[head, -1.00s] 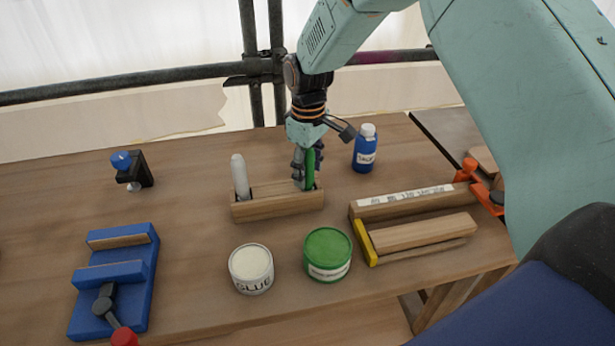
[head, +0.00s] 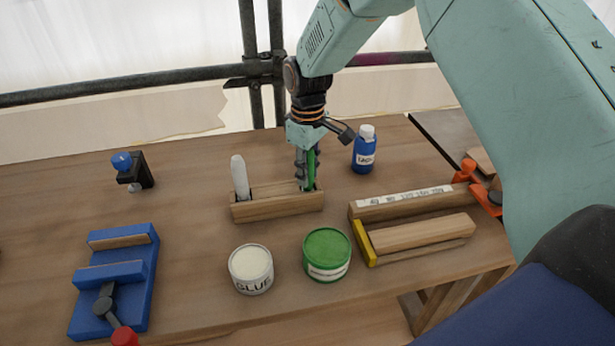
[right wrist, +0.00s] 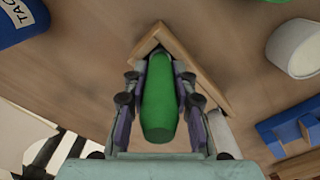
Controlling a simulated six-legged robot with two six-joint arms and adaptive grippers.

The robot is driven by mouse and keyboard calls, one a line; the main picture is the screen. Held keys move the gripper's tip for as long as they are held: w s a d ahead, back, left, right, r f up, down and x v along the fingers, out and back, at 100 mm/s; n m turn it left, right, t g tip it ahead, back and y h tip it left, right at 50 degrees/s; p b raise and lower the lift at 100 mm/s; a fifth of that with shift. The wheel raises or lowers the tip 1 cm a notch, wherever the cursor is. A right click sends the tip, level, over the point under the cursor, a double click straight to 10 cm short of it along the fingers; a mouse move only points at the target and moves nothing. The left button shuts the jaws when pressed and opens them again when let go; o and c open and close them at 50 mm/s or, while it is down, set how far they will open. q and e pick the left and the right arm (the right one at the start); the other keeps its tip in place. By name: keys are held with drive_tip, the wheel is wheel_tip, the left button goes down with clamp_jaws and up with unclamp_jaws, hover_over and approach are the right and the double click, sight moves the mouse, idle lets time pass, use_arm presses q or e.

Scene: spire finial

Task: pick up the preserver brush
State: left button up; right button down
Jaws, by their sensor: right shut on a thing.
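The preserver brush has a green handle (head: 311,168) that stands upright at the right end of a wooden holder (head: 278,207). In the right wrist view the green handle (right wrist: 158,97) lies between the two fingers. My right gripper (head: 306,180) points down and is shut on the handle, just above the holder. The brush's lower end is hidden inside the holder. My left gripper is not in view.
A white-handled tool (head: 240,177) stands at the holder's left end. A blue bottle (head: 364,150) stands close to the right of my gripper. A glue tin (head: 251,269), a green tin (head: 327,255) and a blue vise (head: 115,280) stand in front.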

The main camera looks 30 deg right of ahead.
drive_tip(key=shift+w, duration=0.1)
drive_tip(key=shift+r, duration=0.15)
wheel_tip(320, 180, up, 10)
drive_tip(key=shift+f+p, duration=0.15)
drive_tip(key=shift+p, duration=0.3)
idle(0.4)
